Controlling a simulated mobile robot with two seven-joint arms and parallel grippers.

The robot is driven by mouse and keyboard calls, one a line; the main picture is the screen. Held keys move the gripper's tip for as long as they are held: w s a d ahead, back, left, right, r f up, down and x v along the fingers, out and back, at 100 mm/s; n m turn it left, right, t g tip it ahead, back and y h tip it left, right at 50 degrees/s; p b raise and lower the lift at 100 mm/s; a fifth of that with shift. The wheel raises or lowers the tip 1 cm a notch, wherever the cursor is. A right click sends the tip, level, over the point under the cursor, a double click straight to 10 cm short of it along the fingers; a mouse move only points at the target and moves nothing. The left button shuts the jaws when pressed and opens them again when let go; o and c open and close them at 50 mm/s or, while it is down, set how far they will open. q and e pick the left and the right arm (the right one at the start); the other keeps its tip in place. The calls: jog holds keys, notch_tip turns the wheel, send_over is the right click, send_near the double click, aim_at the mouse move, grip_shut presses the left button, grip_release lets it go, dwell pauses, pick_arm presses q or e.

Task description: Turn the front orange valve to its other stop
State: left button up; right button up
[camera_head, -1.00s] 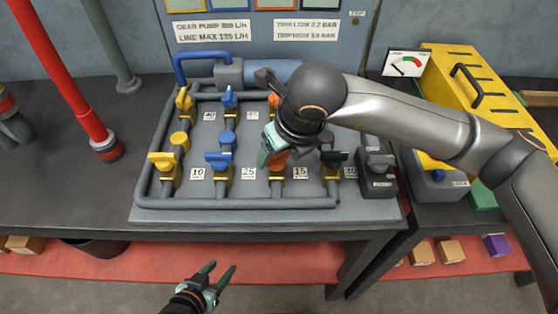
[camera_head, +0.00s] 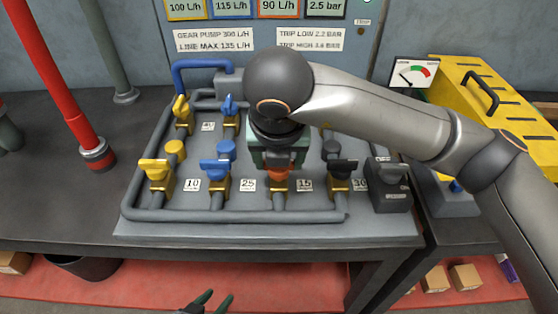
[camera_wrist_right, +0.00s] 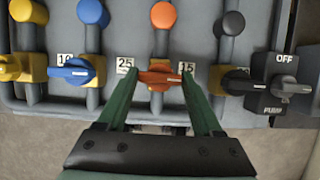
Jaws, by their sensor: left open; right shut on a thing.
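The front orange valve (camera_head: 279,174) is on the front pipe of the grey rig, between the front blue and black valves. Its handle (camera_wrist_right: 160,78) lies crosswise in the right wrist view, between the two green fingers of my right gripper (camera_wrist_right: 161,98). The right gripper is shut on this handle, with one finger at each end. In the head view the right gripper (camera_head: 279,158) reaches down from behind the valve and hides part of it. My left gripper (camera_head: 208,302) is open and empty at the bottom edge, in front of the bench.
Front yellow (camera_head: 157,174), blue (camera_head: 216,175) and black (camera_head: 341,168) valves flank the orange one. A pump switch box (camera_head: 388,186) marked OFF stands at the right. Displays (camera_head: 278,9) hang behind. My right arm hides the rig's back right part.

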dwell(0.3)
jog(key=o, duration=1.4)
jog(key=shift+c, duration=0.2)
jog(key=p+v, duration=0.1)
jog(key=v, duration=1.1)
jog(key=shift+s+r+p, duration=0.15)
jog(key=shift+r+p, duration=0.1)
jog(key=shift+p, duration=0.05)
